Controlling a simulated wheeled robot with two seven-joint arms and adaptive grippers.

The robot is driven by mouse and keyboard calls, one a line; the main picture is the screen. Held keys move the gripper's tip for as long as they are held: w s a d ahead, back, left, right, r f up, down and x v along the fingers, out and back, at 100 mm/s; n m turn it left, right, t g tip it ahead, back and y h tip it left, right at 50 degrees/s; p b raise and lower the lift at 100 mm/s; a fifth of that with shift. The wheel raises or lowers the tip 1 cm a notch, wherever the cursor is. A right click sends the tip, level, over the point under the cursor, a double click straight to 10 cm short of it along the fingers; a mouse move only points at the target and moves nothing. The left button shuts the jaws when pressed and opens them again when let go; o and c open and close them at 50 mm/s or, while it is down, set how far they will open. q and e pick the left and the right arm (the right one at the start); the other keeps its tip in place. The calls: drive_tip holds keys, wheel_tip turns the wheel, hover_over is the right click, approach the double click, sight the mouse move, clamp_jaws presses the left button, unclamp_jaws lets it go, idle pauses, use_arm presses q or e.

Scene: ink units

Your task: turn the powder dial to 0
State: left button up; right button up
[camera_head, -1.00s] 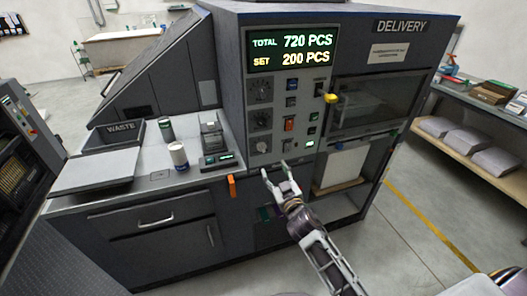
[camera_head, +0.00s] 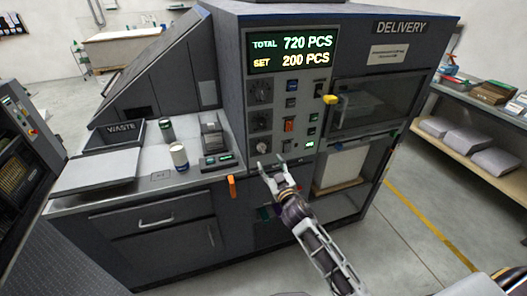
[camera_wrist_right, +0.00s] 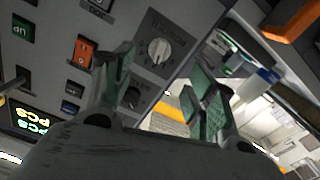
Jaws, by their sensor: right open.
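The machine's control panel has a column of round dials on its left side. The lowest dial (camera_head: 262,146) has a pale knob. My left gripper is out of view.
Beside the dials are an orange switch (camera_head: 289,125) and lit green buttons (camera_head: 311,131). The side counter holds a small printer (camera_head: 213,139) and a white cup (camera_head: 179,156). An orange tag (camera_head: 232,187) hangs at the counter edge.

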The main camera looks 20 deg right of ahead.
sight(263, 151)
drive_tip(key=shift+w+a+p, duration=0.2)
drive_tip(key=shift+w+p, duration=0.3)
drive_tip(key=shift+w, duration=4.3)
drive_tip(key=c, duration=1)
